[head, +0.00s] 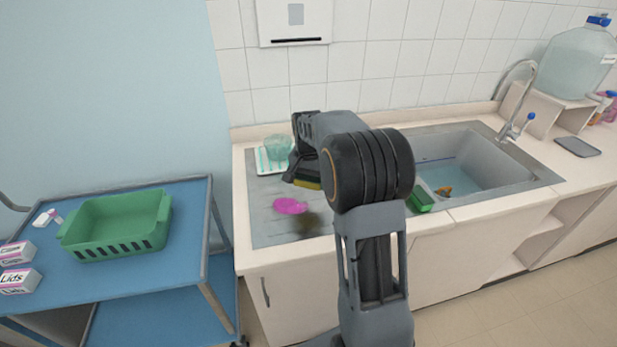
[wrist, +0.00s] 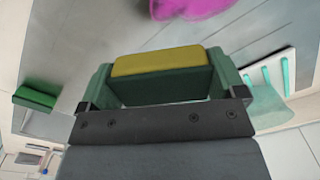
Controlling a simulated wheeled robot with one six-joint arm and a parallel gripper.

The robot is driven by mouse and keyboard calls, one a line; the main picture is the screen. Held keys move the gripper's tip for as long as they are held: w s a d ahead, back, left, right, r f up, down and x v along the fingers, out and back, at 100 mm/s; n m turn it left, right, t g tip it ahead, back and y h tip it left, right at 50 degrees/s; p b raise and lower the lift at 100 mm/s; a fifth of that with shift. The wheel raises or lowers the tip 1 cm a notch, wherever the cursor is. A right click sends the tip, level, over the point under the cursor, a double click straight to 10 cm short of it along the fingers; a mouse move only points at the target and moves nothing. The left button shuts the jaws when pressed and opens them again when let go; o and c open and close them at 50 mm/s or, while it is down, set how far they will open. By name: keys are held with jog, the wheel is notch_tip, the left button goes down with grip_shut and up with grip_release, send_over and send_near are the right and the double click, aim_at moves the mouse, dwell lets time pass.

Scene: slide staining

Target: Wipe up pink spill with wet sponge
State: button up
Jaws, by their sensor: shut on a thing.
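The pink spill (head: 290,205) is a small bright patch on the grey drainboard left of the sink. It also shows at the top edge of the wrist view (wrist: 188,8). My gripper (head: 300,176) is above the drainboard, just behind and above the spill, and apart from it. It is shut on a yellow and green sponge (wrist: 160,70), whose yellow side shows. In the head view only a yellow strip of this sponge shows under my gripper. Whether the sponge is wet cannot be told.
A second green sponge (head: 420,199) lies by the sink (head: 480,165). A glass bowl (head: 278,147) stands on a striped cloth or tray (head: 263,163) behind the spill. A dark smudge or shadow (head: 310,224) is in front of it. A green basket (head: 115,225) stands on the blue cart.

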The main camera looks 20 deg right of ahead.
dwell(0.3)
notch_tip(320, 180, up, 2)
jog(key=p, duration=0.3)
jog(key=shift+s, duration=0.1)
jog(key=shift+s+a+r+p, duration=0.15)
jog(key=shift+r+p, duration=0.2)
jog(key=shift+p, duration=0.5)
jog(key=shift+r+p, duration=0.1)
jog(key=shift+p, duration=0.65)
jog(key=shift+s+p, duration=0.1)
jog(key=shift+p, duration=1.15)
